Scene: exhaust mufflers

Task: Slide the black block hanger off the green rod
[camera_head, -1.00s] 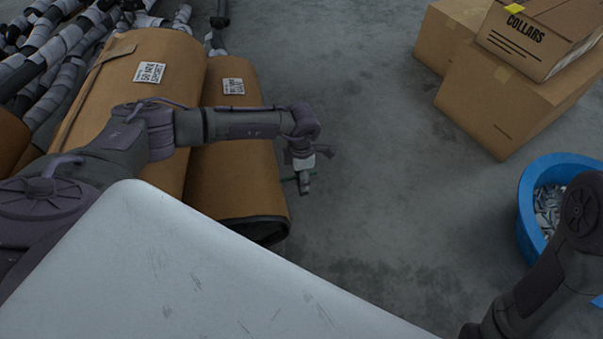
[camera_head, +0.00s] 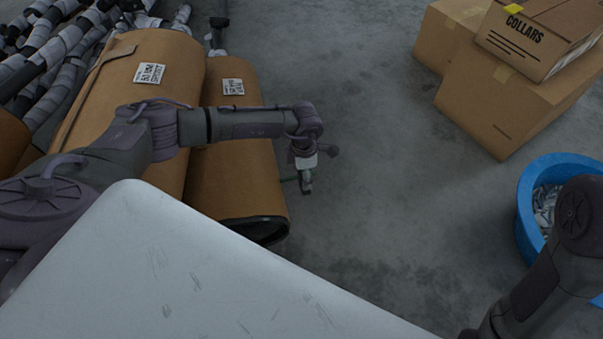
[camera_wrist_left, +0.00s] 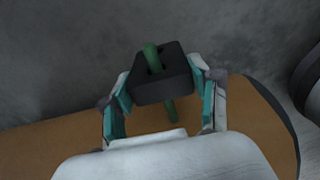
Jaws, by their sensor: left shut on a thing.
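The black block hanger (camera_wrist_left: 165,82) is between the two teal-padded fingers of my left gripper (camera_wrist_left: 161,88) in the left wrist view. The gripper is shut on it. The green rod (camera_wrist_left: 171,110) runs through the block, with its rounded end (camera_wrist_left: 151,54) showing past the block's far side. In the head view my left gripper (camera_head: 306,187) points down beside the front brown-wrapped muffler (camera_head: 235,185), and a short piece of green rod (camera_head: 290,179) shows between them. The block is hard to make out there. My right gripper is out of view; only part of that arm shows.
Wrapped mufflers and striped pipes (camera_head: 65,75) lie at the left. Cardboard boxes (camera_head: 500,110) stand at the upper right, and a blue tub (camera_head: 527,205) of small metal parts is at the right. Bare floor (camera_head: 390,170) is open right of my left gripper.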

